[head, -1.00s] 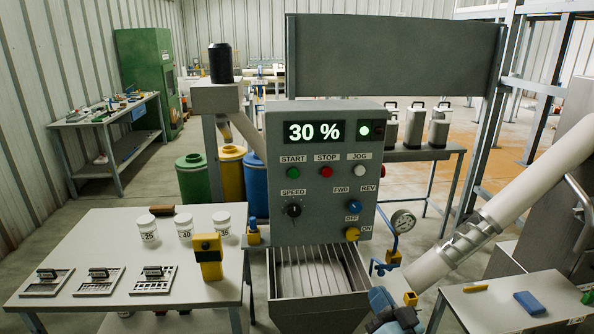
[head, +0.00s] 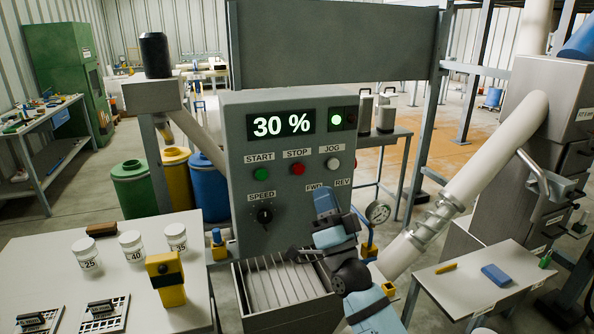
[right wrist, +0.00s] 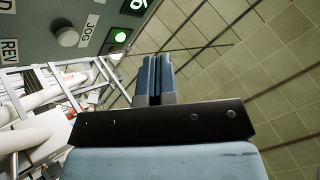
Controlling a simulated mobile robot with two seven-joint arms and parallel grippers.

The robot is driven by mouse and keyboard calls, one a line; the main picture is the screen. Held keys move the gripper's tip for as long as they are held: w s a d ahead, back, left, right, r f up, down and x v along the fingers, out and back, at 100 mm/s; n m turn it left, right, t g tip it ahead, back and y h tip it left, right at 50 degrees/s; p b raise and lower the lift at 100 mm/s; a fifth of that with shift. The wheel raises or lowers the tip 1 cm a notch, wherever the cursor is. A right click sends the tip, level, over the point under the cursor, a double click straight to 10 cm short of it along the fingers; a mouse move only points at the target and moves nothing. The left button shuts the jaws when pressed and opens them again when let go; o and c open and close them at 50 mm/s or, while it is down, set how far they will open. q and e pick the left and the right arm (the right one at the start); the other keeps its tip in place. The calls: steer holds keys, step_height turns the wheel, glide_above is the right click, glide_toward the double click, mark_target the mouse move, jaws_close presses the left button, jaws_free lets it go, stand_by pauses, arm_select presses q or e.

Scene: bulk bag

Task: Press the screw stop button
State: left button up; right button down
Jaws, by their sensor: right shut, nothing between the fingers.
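The control panel (head: 232,135) faces me in the head view, with its display reading 30 %. The red button under the STOP label (head: 298,170) sits between the green START button (head: 260,174) and the white JOG button (head: 332,164). My right gripper (head: 324,199) is shut and empty, raised in front of the panel's lower right, below and right of the red button. My arm hides the lower right controls. In the right wrist view, the shut blue fingers (right wrist: 156,76) show apart from the JOG button (right wrist: 66,37); the red button is out of that view. My left gripper is not in view.
A grated hopper (head: 285,285) stands below the panel. A table (head: 190,235) with jars and a yellow device (head: 165,280) is at left. A slanted white pipe (head: 485,165), a gauge (head: 378,212) and a small table (head: 470,290) are at right.

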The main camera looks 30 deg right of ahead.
mark_target(299, 169)
steer(key=shift+w, duration=0.15)
steer(key=w, duration=0.2)
steer(key=w+d+b, duration=0.1)
steer(key=w, duration=0.2)
steer(key=w+d, duration=0.1)
steer(key=w, duration=0.2)
steer(key=shift+w+b, duration=0.25)
steer(key=shift+b, duration=0.15)
stand_by(1.7)
steer(key=shift+w+d, duration=0.1)
steer(key=shift+w, duration=0.3)
